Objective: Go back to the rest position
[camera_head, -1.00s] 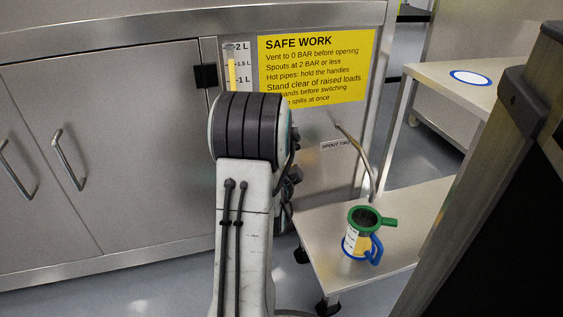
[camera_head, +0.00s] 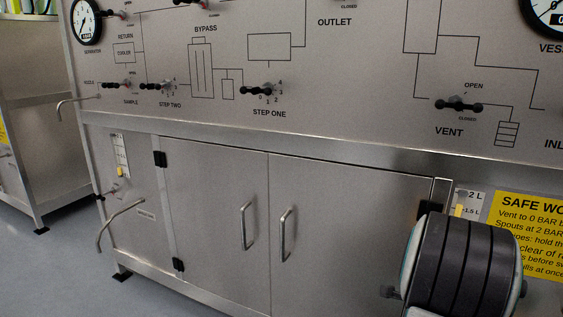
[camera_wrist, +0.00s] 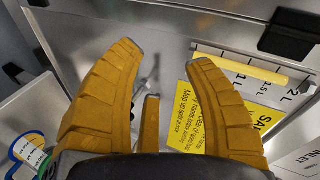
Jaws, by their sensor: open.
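My gripper (camera_wrist: 163,52) shows in the wrist view with its orange fingers spread apart and nothing between them. Behind the fingers are a steel panel and a yellow safety sign (camera_wrist: 186,110), partly hidden by the right finger. In the head view my arm stands at the lower right, in front of the cabinet and beside the same sign (camera_head: 530,235). My gripper itself is out of the head view. A mug with green and blue parts (camera_wrist: 28,150) is at the lower left of the wrist view, apart from the fingers and cut by the frame.
A level gauge with a yellow bar (camera_wrist: 240,66) is near the right fingertip. In the head view, a steel cabinet (camera_head: 215,215) stands below a panel with several black valve handles (camera_head: 458,105). A curved spout (camera_head: 118,222) sticks out at the left. Floor (camera_head: 60,270) is clear there.

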